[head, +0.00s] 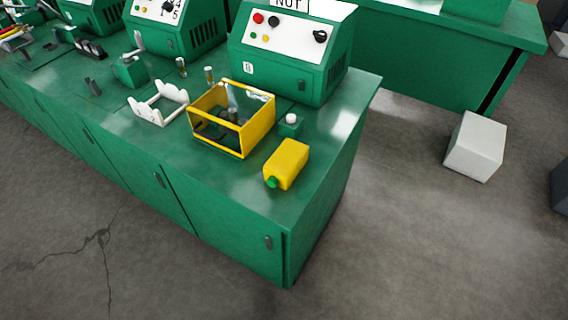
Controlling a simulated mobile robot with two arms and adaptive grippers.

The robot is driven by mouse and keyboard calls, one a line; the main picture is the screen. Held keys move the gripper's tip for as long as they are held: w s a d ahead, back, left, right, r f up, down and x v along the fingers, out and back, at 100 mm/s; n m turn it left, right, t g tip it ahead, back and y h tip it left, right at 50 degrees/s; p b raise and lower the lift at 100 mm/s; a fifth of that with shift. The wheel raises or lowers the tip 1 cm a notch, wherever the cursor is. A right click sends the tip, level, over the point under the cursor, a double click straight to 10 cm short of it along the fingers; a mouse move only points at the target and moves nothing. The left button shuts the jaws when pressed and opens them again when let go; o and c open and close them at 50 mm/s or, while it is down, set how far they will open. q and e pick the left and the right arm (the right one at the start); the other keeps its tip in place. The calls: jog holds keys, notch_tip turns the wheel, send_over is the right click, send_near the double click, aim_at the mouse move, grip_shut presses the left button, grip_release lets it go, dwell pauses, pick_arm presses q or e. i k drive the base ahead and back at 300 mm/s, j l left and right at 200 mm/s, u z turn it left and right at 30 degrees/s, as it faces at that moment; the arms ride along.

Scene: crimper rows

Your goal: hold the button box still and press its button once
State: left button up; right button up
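A yellow box (291,160) lies near the right front corner of the green bench top. A round green button (272,182) sticks out of its end facing the front left. Neither of my grippers is in view, and nothing is touching the yellow box.
An open yellow frame (243,139) stands left of the box, with a white cradle (160,103) beyond it. A green machine (290,75) with knobs stands behind. The green bench (240,190) has clear space in front of the box. A white block (475,147) is on the floor.

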aim_at(272, 181)
jog(key=u, duration=0.55)
jog(key=l+u, duration=0.4)
jog(key=i+l+u, duration=0.1)
jog(key=l+u, duration=0.55)
jog(key=u, duration=0.15)
jog(key=l, duration=0.4)
jog(key=k+l+u, duration=0.1)
jog(key=l, duration=0.35)
jog(key=k+l+u, duration=0.1)
jog(key=l, duration=0.3)
jog(key=k+l, duration=0.15)
jog(key=l, duration=0.25)
